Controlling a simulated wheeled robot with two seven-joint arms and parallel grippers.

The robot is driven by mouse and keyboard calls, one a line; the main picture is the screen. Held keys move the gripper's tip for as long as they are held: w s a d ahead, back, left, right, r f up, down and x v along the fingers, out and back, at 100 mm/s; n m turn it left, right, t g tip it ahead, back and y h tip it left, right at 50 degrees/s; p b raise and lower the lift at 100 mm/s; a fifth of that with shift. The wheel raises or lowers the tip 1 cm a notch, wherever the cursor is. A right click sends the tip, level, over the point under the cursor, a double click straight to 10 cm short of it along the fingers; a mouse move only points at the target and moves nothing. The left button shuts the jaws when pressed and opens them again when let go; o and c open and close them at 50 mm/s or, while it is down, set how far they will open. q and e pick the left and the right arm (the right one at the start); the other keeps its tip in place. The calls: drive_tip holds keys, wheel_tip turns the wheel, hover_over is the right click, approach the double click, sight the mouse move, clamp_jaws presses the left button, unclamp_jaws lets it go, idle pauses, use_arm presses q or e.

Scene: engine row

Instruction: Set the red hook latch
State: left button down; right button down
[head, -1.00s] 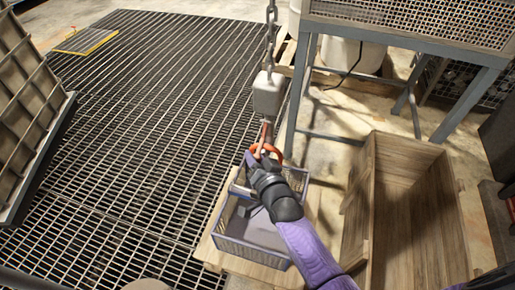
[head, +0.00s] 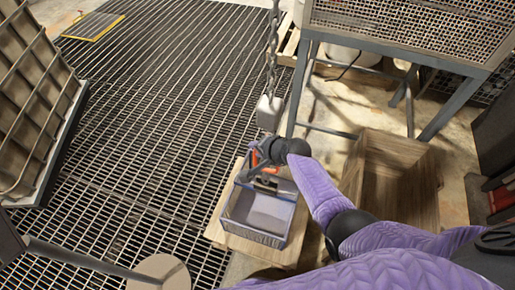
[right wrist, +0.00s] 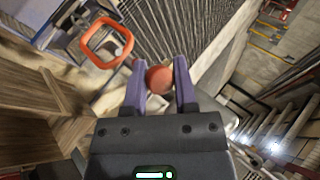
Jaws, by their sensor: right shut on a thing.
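The hook block (head: 269,113) hangs on a chain above a blue-grey crate (head: 255,238). Orange-red hook parts (head: 267,169) show below the block, partly hidden by my right gripper (head: 262,153). In the right wrist view a round red piece, seemingly the red hook latch (right wrist: 159,79), sits between the two purple fingers of my right gripper (right wrist: 159,68), which are shut on it. An orange-red ring (right wrist: 106,43) shows to the left of the fingers there. How the latch sits against the hook is hidden. My left gripper is not in view.
The crate stands on a wooden board (head: 215,232) on the floor grating (head: 165,115). A wooden box (head: 385,150) and a blue-grey steel frame (head: 299,90) stand to the right. A ribbed panel (head: 35,100) leans at the left. The grating between is clear.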

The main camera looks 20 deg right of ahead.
drive_tip(key=shift+w+d+r+g, duration=0.15)
drive_tip(key=shift+w+r+g, duration=0.15)
drive_tip(key=shift+r, duration=0.25)
drive_tip(key=shift+w+d+r+p, duration=0.15)
drive_tip(key=shift+r+p, duration=0.25)
drive_tip(key=shift+p, duration=0.1)
drive_tip(key=shift+w+r, duration=0.1)
drive_tip(key=c, duration=0.5)
unclamp_jaws()
drive_tip(key=shift+c, duration=0.2)
drive_tip(key=shift+o, duration=0.7)
drive_tip(key=shift+d, duration=0.1)
drive_tip(key=p+v, duration=0.5)
drive_tip(key=v, duration=0.4)
drive_tip(key=shift+s+d, duration=0.25)
drive_tip(key=shift+r, duration=0.15)
